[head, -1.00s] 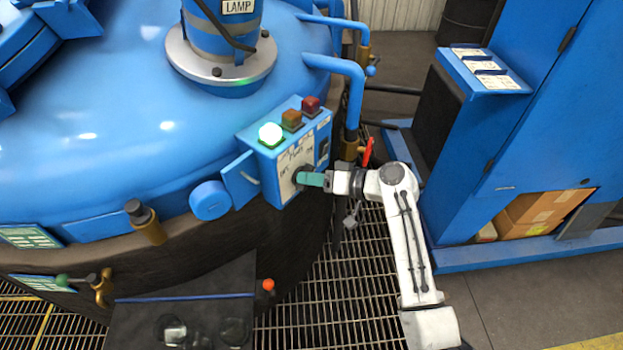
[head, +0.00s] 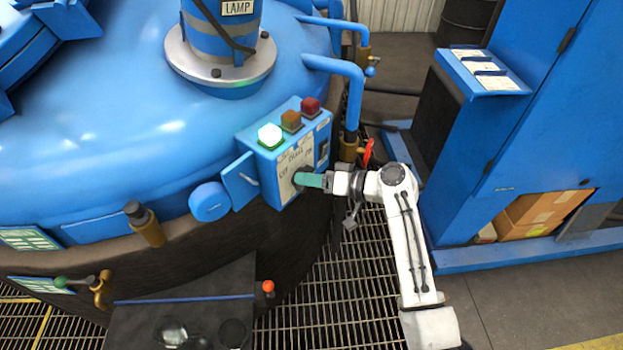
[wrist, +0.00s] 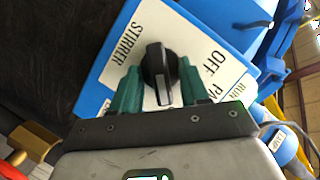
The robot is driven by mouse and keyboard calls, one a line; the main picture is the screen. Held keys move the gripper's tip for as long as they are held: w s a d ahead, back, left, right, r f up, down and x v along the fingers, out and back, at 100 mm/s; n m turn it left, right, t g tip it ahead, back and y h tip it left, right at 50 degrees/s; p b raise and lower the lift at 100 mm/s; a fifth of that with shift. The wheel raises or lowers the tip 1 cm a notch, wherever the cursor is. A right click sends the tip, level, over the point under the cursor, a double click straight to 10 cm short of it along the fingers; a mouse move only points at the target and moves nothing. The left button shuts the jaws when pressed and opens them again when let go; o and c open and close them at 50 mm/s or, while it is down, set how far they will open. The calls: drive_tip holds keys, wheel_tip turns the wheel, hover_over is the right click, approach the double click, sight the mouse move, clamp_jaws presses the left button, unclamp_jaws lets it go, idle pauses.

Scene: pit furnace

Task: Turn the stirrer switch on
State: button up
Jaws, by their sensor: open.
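The stirrer switch is a black rotary knob (wrist: 160,72) on a white plate lettered STIRRER and OFF in the wrist view. A pale line runs along the knob's near part. In the head view the knob is mostly hidden behind my gripper (head: 308,180), which reaches the front of the blue control box (head: 262,180) from the right. In the wrist view my gripper's teal fingers (wrist: 158,80) are open, one on each side of the knob. I cannot tell whether either finger touches it.
The box carries a lit green lamp (head: 269,135) and unlit amber (head: 291,121) and red (head: 310,106) ones. A blue pipe (head: 352,95) and red valve handle (head: 368,152) stand close behind my gripper. A blue cabinet (head: 520,130) is at right, with grating (head: 340,290) below.

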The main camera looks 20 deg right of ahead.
drive_tip(key=b+v, duration=0.1)
drive_tip(key=v, duration=0.9)
drive_tip(key=shift+s+d+r, duration=0.15)
drive_tip(key=shift+s+d, duration=0.1)
drive_tip(key=shift+s, duration=0.05)
